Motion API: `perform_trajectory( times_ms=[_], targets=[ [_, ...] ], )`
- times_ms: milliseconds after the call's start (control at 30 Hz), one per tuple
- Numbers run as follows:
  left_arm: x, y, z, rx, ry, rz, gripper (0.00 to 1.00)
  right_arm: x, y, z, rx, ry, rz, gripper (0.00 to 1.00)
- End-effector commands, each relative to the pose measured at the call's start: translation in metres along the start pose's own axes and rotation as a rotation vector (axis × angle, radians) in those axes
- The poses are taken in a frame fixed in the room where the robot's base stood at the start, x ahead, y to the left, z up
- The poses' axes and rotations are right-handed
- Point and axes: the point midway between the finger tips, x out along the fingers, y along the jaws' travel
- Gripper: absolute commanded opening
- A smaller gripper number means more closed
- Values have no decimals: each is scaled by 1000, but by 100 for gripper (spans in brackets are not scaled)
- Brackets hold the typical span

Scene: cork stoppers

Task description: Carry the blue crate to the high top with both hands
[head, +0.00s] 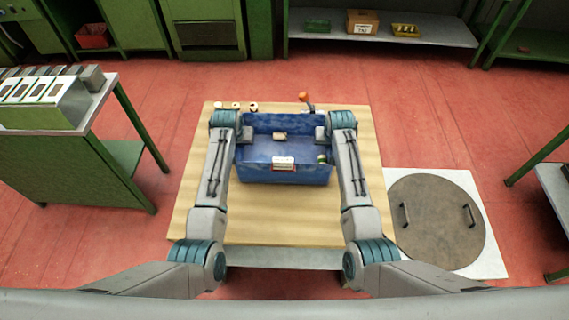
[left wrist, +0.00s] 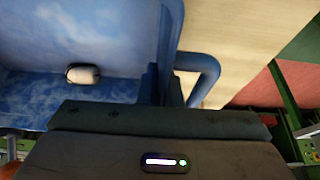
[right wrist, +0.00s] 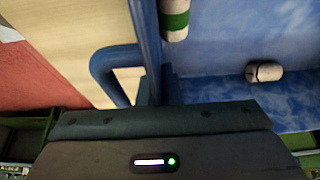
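The blue crate (head: 260,172) is over the light wooden top in the head view; I cannot tell whether it rests there or hangs just above. A cork stopper (head: 280,136) lies inside it, also in the left wrist view (left wrist: 82,74) and right wrist view (right wrist: 264,72). A green-banded stopper (head: 321,158) is at its right, also in the right wrist view (right wrist: 174,18). My left gripper (head: 243,134) is shut on the crate's left wall beside a loop handle (left wrist: 205,70). My right gripper (head: 322,133) is shut on the right wall beside the other handle (right wrist: 105,68).
Small stoppers (head: 253,106) and an orange-tipped item (head: 304,97) are along the wooden top's (head: 190,190) far edge. A green bench (head: 75,165) stands left. A round brown plate (head: 437,220) on a white square is at right.

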Motion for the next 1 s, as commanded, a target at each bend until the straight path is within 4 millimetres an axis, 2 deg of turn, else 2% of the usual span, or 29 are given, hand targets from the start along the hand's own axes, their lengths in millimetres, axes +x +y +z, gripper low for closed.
perform_trajectory(
  times_ms=[200, 233, 300, 333, 667, 867, 1000],
  targets=[
    [14, 0, 6, 0, 1, 0, 0, 14, 0, 5, 0, 2, 0, 0],
    [11, 0, 4, 0, 0, 0, 10, 11, 0, 4, 0, 1, 0, 10],
    [11, 0, 4, 0, 0, 0, 24, 10, 0, 4, 0, 0, 0, 24],
    [11, 0, 4, 0, 0, 0, 26, 10, 0, 4, 0, 0, 0, 26],
    [7, 0, 4, 0, 1, 0, 26, 11, 0, 4, 0, 0, 0, 26],
    [-20, 0, 4, -1, 4, 1, 26, 11, 0, 4, 0, 0, 0, 26],
    [-51, 0, 4, -1, 4, 1, 26, 11, 0, 4, 0, 0, 0, 26]
  ],
)
